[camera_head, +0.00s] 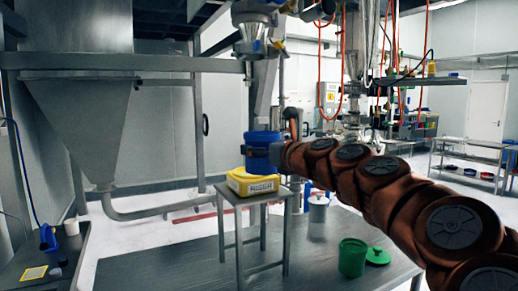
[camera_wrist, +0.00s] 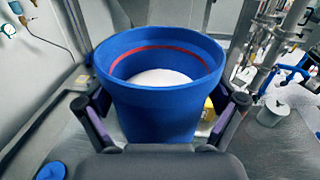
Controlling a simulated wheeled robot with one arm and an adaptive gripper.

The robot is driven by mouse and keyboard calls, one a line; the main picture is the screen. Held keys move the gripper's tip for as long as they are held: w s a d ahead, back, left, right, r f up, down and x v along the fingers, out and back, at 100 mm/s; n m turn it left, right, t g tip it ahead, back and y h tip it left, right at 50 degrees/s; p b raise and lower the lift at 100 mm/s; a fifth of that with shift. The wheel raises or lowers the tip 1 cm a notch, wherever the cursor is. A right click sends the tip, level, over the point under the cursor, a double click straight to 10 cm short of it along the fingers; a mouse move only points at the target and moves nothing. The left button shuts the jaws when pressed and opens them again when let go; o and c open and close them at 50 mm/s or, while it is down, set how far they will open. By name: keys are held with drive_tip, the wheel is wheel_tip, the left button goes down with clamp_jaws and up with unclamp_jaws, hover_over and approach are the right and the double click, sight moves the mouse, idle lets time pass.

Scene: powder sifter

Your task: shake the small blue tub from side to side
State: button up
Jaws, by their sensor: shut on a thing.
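The small blue tub (camera_wrist: 158,105) is upright between the two fingers of my gripper (camera_wrist: 163,108) in the wrist view. The fingers press on its left and right sides. White powder lies inside it, below a red line on the inner wall. In the head view the blue tub (camera_head: 262,150) is just behind and above a yellow box marked RISER (camera_head: 258,183). My arm reaches it from the right, and the gripper's fingers are mostly hidden there. I cannot tell whether the tub's bottom touches anything.
The yellow box sits on a small metal stand (camera_head: 238,214). A metal funnel (camera_head: 255,38) hangs above the tub. A green tub (camera_head: 352,257) and green lid (camera_head: 377,256) are on the low platform, with a grey canister (camera_head: 318,208). A large steel hopper (camera_head: 90,125) stands left.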

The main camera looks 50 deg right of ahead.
drive_tip(key=shift+s+a+r, duration=0.1)
drive_tip(key=shift+s+a, duration=0.15)
drive_tip(key=shift+s, duration=0.1)
drive_tip(key=shift+r, duration=0.1)
wheel_tip(320, 180, up, 5)
drive_tip(key=p, duration=0.5)
drive_tip(key=shift+a, duration=0.1)
idle(0.5)
